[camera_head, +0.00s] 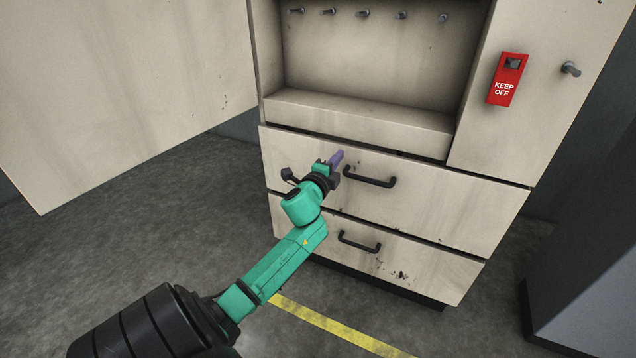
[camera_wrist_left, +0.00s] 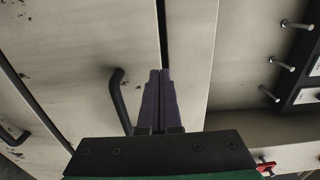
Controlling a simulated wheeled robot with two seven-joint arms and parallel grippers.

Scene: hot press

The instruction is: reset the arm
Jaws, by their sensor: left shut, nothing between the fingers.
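My left arm is green and black and reaches in from the lower left of the head view. Its gripper (camera_head: 337,160) is in front of the upper drawer of the beige cabinet, just left of the black upper drawer handle (camera_head: 370,177). In the left wrist view the purple fingers (camera_wrist_left: 158,82) are together with nothing between them. The upper handle (camera_wrist_left: 119,100) is beside them on the left; whether they touch it I cannot tell. My right gripper is in neither view.
The cabinet (camera_head: 400,205) has a lower drawer with a black handle (camera_head: 359,242) and an open shelf with several pegs above. A red "KEEP OFF" tag (camera_head: 507,80) hangs at the upper right. A beige panel (camera_head: 120,85) stands at the left. A yellow line (camera_head: 335,325) crosses the floor.

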